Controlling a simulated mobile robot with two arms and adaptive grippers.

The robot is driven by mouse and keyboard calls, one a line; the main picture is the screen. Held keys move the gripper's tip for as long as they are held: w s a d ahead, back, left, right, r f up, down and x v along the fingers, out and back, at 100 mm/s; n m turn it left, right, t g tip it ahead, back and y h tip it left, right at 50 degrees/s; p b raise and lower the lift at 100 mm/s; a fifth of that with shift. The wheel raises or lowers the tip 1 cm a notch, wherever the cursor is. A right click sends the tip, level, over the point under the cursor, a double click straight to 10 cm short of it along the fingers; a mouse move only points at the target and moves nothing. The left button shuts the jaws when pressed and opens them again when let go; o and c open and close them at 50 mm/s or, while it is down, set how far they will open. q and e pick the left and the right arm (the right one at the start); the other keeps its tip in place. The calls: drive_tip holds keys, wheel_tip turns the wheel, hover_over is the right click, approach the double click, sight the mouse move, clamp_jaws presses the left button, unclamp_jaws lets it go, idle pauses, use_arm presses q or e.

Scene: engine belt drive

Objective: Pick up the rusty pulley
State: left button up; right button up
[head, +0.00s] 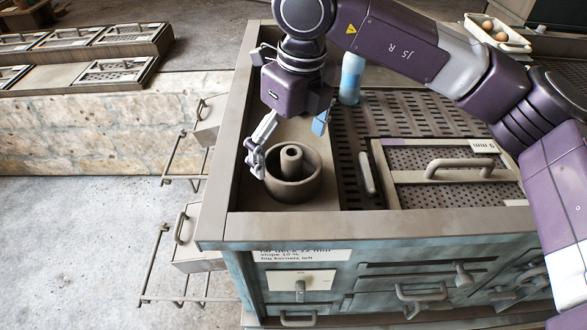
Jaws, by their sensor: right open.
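A round, dull brown-grey part with a raised rim and a hollow central hub (309,186) sits in the left corner of the bench top. It looks like the pulley, though I cannot clearly make out rust on it. My right gripper (289,142) is just above and behind it, pointing down, with its fingers spread and nothing between them. One finger is close to the part's left rim, and the other, with a blue pad, is behind its right side. I cannot tell whether the left finger touches the rim. My left gripper is out of view.
The bench (370,222) has a raised edge around the part. A blue bottle (352,78) stands behind the gripper. A perforated panel with a handle (460,165) lies to the right. Open drawers with rails (186,235) jut out left. A tray with eggs (497,32) is at back right.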

sight(292, 168)
drive_tip(key=f, duration=0.1)
drive_tip(key=p, duration=0.1)
drive_tip(key=f, duration=0.1)
drive_tip(key=shift+w+d+f, duration=0.25)
drive_tip(key=shift+d+f, duration=0.05)
drive_tip(key=shift+d, duration=0.05)
drive_tip(key=f+p, duration=0.2)
drive_tip(key=f, duration=0.1)
drive_tip(key=shift+w+a+f, duration=0.15)
drive_tip(key=shift+w+a, duration=0.05)
drive_tip(key=shift+f, duration=0.45)
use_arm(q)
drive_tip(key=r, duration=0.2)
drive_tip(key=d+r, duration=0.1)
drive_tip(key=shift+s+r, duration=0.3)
use_arm(e)
drive_tip(key=c, duration=2.1)
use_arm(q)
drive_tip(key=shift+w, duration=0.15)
use_arm(e)
drive_tip(key=shift+w+r, duration=0.15)
